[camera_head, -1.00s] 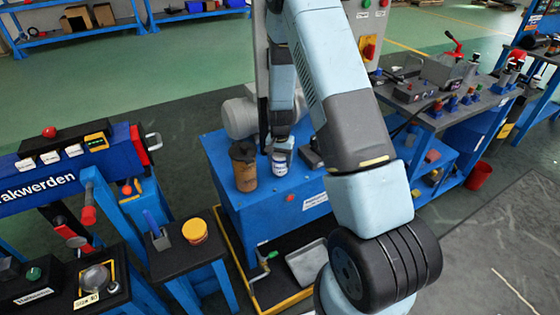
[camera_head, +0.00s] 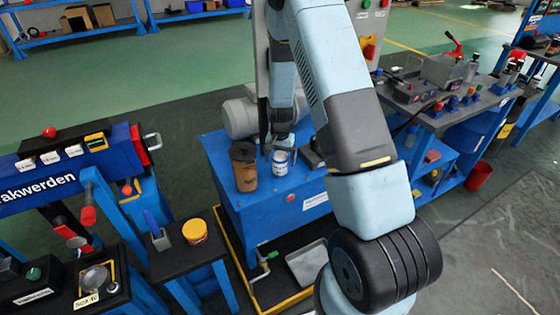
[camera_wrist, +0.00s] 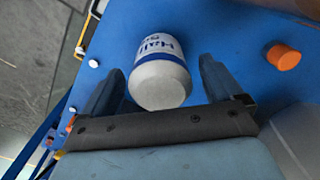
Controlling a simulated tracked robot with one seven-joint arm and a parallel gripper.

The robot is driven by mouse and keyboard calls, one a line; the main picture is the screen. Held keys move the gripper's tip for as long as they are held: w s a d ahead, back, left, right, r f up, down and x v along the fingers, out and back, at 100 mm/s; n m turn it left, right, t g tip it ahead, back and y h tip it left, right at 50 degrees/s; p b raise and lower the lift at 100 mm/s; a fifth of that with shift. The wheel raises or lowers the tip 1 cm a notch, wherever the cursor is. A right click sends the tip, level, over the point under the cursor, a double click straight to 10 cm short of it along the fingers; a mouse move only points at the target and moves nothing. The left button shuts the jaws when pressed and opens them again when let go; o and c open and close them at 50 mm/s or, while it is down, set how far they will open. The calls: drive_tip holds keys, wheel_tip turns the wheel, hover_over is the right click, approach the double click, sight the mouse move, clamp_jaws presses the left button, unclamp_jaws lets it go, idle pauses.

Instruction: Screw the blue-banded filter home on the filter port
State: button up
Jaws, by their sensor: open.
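The white filter with blue band and lettering (camera_head: 280,163) stands upright on top of the blue cabinet (camera_head: 290,212). In the wrist view the filter (camera_wrist: 160,80) lies between the two fingers of my gripper (camera_wrist: 160,68), with a visible gap on each side. My gripper (camera_head: 281,146) is open and right at the filter in the head view. The filter's pale end faces the wrist camera. The filter port is not clearly seen, and I cannot tell whether it sits under the filter.
A brown canister with a dark lid (camera_head: 244,166) stands close left of the filter. A dark block (camera_head: 312,155) is close on its right. An orange knob (camera_wrist: 284,56) is on the cabinet. A yellow tub (camera_head: 195,231) is on a small stand at left.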

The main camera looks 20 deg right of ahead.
drive_tip(key=shift+r, duration=1.95)
wheel_tip(320, 180, up, 14)
drive_tip(key=s+r+n+t, duration=0.3)
drive_tip(key=s+r, duration=1)
drive_tip(key=r, duration=0.5)
drive_tip(key=s+r+n+t, duration=0.1)
drive_tip(key=s+r, duration=0.2)
drive_tip(key=s, duration=0.7)
drive_tip(key=s+r+n+t, duration=0.1)
drive_tip(key=s+r, duration=0.3)
drive_tip(key=s, duration=0.6)
drive_tip(key=shift+r+n+t, duration=0.15)
drive_tip(key=shift+n+t, duration=0.15)
drive_tip(key=shift+n, duration=0.2)
drive_tip(key=shift+c, duration=0.2)
